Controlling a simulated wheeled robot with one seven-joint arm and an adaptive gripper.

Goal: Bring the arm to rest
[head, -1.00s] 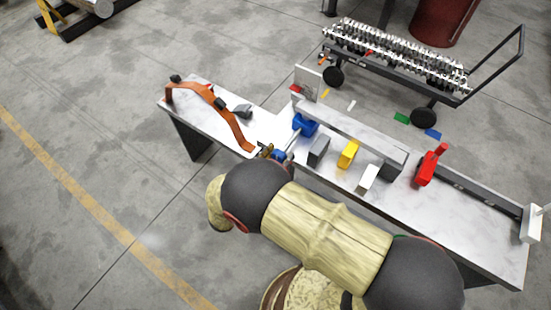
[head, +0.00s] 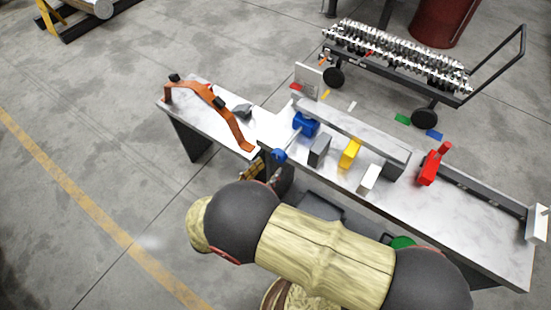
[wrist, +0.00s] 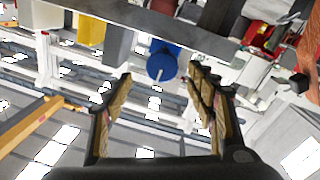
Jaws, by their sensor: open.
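My arm (head: 325,255) reaches from the lower right across the front of the bench. My gripper shows in the wrist view (wrist: 158,95), open, with its two tan-padded fingers wide apart and nothing between them. In the head view only a small part of it shows at the bench's front edge, mostly hidden behind my arm. A blue round knob (wrist: 162,62) is beyond the fingertips, apart from them. In the head view the knob (head: 279,155) sits on the end of a rod from a blue block (head: 305,124).
The marble-topped bench (head: 470,235) holds an orange curved strap (head: 212,103), a grey block (head: 320,150), a yellow block (head: 350,153), a white block (head: 369,179) and a red clamp-like piece (head: 433,165). A loaded cart (head: 440,88) stands behind. Open floor lies left.

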